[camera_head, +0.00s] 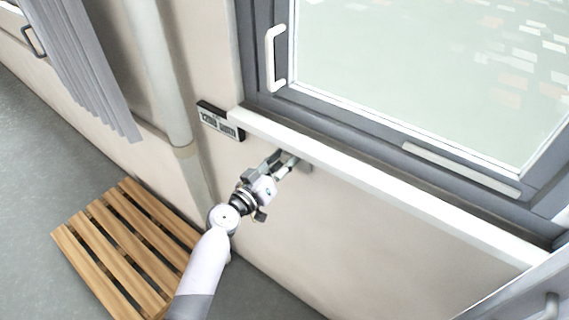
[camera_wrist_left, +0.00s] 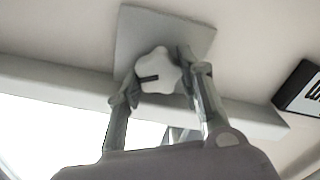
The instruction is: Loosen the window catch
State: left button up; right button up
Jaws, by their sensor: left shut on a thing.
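A pale lobed knob (camera_wrist_left: 158,70) with a dark mark on its face sits on a square grey plate (camera_wrist_left: 150,22) on the wall just below the sill. I take this knob to be the window catch. My left gripper (camera_head: 284,162) reaches up to the wall under the sill. In the left wrist view its fingers are on either side of the knob and shut on it. In the head view the gripper hides the knob, and only an edge of the plate (camera_head: 306,164) shows. My right gripper is not in view.
The grey-framed window (camera_head: 398,133) has a white handle (camera_head: 271,60). The white sill (camera_head: 390,187) runs just above my gripper. A small black-and-white sign (camera_head: 221,121) is at its left end. A pipe (camera_head: 158,70), a grey curtain (camera_head: 85,65) and a wooden slatted platform (camera_head: 122,250) are at left.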

pick_arm(q)
jog(key=shift+n, duration=0.6)
jog(key=shift+r+n, duration=0.1)
jog(key=shift+n, duration=0.2)
jog(key=o, duration=1.2)
jog(key=shift+w+a, duration=0.1)
jog(key=shift+c, duration=0.2)
